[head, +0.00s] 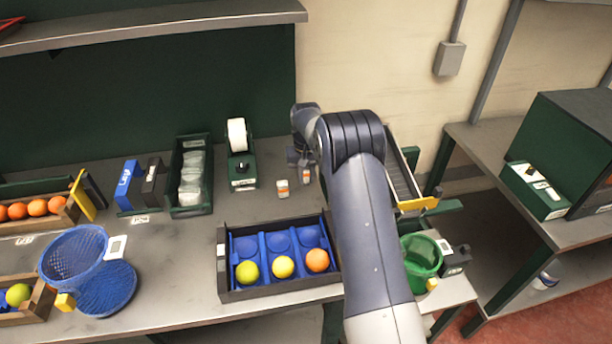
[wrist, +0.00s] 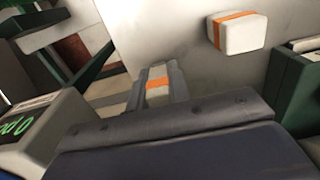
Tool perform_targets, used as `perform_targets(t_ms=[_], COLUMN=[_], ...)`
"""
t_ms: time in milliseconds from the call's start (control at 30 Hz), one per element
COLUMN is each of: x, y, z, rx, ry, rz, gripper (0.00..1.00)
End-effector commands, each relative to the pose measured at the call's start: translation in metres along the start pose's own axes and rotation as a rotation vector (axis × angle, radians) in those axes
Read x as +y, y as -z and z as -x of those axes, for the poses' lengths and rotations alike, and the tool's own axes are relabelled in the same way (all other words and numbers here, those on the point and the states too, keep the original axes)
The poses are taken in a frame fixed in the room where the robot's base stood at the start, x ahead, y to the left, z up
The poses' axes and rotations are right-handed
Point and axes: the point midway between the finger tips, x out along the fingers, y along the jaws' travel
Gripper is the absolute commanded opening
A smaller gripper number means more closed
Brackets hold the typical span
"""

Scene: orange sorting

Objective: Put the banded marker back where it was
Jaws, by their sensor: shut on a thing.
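My gripper (wrist: 158,82) is shut on a small white marker with an orange band (wrist: 157,84); only its top part shows between the fingers. In the head view the held marker (head: 306,175) is under my gripper (head: 302,163), just behind the blue-lined tray. Whether it touches the bench I cannot tell. A second white marker with an orange band (wrist: 235,34) lies apart from the gripper, to the right in the wrist view; in the head view it stands on the bench (head: 282,189) left of the held one.
A black tray with blue cups (head: 225,293) holds two yellow-green balls and an orange one. A label-roll dispenser (head: 241,165) and a green bin (head: 205,200) of packets stand left. My arm hides part of the bench. A green basket (head: 420,255) is at right.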

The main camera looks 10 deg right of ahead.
Motion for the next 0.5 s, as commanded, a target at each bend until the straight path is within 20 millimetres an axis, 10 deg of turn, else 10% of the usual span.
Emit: perform_targets(t_ms=[500], x=[0.0], y=[0.0], z=[-0.0086], rx=[0.0], ry=[0.0], rz=[0.0], gripper=[0.0])
